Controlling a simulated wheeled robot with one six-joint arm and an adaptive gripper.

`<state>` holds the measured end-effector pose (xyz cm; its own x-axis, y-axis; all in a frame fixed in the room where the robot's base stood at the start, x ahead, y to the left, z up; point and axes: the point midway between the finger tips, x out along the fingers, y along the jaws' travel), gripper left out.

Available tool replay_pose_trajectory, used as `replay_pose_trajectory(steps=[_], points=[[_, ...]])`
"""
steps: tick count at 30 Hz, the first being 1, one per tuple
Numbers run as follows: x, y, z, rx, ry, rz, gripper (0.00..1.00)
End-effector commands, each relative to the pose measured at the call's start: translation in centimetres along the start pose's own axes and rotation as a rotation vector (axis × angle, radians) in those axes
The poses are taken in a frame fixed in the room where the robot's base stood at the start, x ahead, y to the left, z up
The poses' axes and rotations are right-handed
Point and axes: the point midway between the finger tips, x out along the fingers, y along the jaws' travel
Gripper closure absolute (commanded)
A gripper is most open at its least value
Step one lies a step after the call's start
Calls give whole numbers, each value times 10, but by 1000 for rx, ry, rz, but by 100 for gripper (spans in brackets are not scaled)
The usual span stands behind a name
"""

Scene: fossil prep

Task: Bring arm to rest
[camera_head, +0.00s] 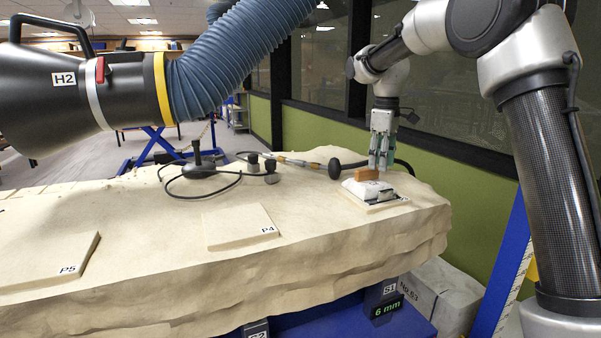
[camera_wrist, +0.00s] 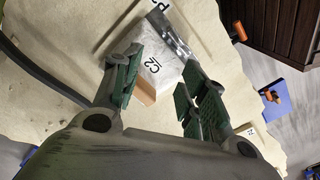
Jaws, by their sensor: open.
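My gripper (camera_head: 381,163) hangs from my arm, pointing down over the far right end of the pale rock slab (camera_head: 140,205). Its green-padded fingers are apart, with nothing seen clamped between them. A white block (camera_head: 362,188) lies on a thin pad (camera_head: 385,206) just below and in front of the fingertips. A tan piece (camera_head: 366,174) sits at its back edge. In the wrist view the white block (camera_wrist: 158,62) carries the label C2 and shows beyond the open fingers (camera_wrist: 160,82); the tan piece (camera_wrist: 144,92) is partly between them. I cannot tell whether the fingers touch either.
A black hood (camera_head: 75,95) marked H2 with a blue hose (camera_head: 225,60) hangs at the upper left. Pads P4 (camera_head: 238,226) and P5 (camera_head: 45,262) are bare. A black stand with a cable (camera_head: 200,168) and a slim tool (camera_head: 295,161) lie along the slab's back.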

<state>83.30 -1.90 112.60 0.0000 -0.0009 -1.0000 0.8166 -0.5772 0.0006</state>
Motion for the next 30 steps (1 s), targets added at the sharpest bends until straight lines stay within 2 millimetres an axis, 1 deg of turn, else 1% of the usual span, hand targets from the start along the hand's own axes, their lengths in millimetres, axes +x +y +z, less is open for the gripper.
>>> replay_pose_trajectory(steps=[1,5,6,8,9,11,12,15,18,21,24,27,30], points=[[-3,-14,24,107,8,6,57],[-5,-50,83,378,38,23,57],[-6,-62,102,453,50,29,57],[-5,-81,130,554,69,37,57],[-4,-94,148,615,82,42,57],[-2,-114,175,697,103,50,57],[0,-127,193,746,117,54,57],[8,-159,233,838,154,69,57],[18,-190,269,885,191,86,57],[25,-214,297,907,226,106,57],[23,-227,312,924,271,132,57],[12,-229,318,935,322,160,57],[6,-230,320,943,347,174,57]])
